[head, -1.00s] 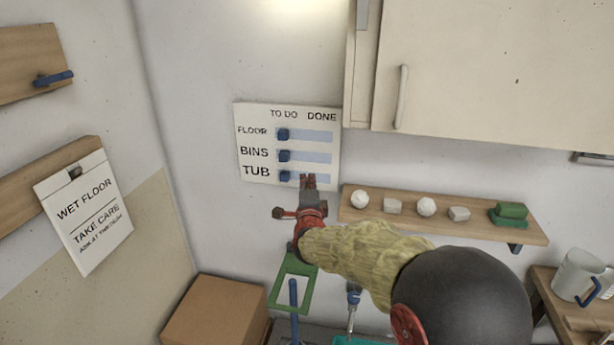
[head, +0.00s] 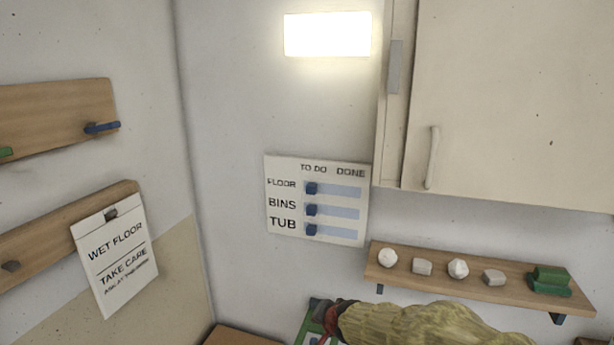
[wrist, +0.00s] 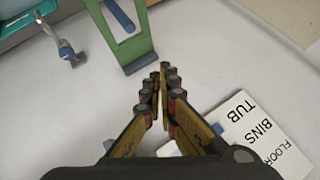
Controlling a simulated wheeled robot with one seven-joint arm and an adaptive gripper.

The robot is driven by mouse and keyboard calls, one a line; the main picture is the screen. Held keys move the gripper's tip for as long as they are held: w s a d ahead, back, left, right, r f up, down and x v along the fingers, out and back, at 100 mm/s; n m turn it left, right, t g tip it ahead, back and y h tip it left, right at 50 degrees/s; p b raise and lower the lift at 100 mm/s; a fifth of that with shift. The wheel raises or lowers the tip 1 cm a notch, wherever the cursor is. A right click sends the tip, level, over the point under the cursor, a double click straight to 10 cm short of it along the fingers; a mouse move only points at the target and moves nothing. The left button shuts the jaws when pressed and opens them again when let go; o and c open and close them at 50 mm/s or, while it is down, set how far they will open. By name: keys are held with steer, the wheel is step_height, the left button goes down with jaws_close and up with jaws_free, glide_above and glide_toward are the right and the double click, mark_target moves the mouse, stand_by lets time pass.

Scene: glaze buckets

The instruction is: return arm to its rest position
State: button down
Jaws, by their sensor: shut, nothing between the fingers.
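My gripper (wrist: 162,75) is shut and empty in the wrist view, its two fingers meeting at the tips. The fingertips cannot be made out there. The to-do board (head: 316,200) hangs on the wall above the arm, its blue sliders (head: 311,209) all at the left ends of their tracks. In the wrist view the board (wrist: 262,135) lies to the right of the fingers, apart from them.
A small shelf (head: 480,275) with pale lumps and a green block (head: 548,281) is right of the board. A wall cabinet (head: 500,110) is above it. A green frame (wrist: 128,45) is close beyond the fingertips. A wet floor sign (head: 115,255) hangs at left.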

steer(key=s+d+r+n+g+h, duration=0.1)
steer(key=s+d+r+n+g, duration=0.15)
steer(key=s, duration=0.65)
steer(key=s+d+r+n+g, duration=0.15)
steer(key=s+d, duration=0.25)
steer(key=s, duration=0.5)
steer(key=s+d+r+n+g+h, duration=0.1)
steer(key=s+d+n, duration=0.25)
steer(key=s, duration=0.55)
steer(key=s+d+r+m+t, duration=0.1)
steer(key=s+d+r, duration=0.4)
steer(key=s+r, duration=0.1)
steer(key=shift+s+r+t, duration=0.25)
steer(key=shift+s+t, duration=0.15)
steer(key=shift+s, duration=0.35)
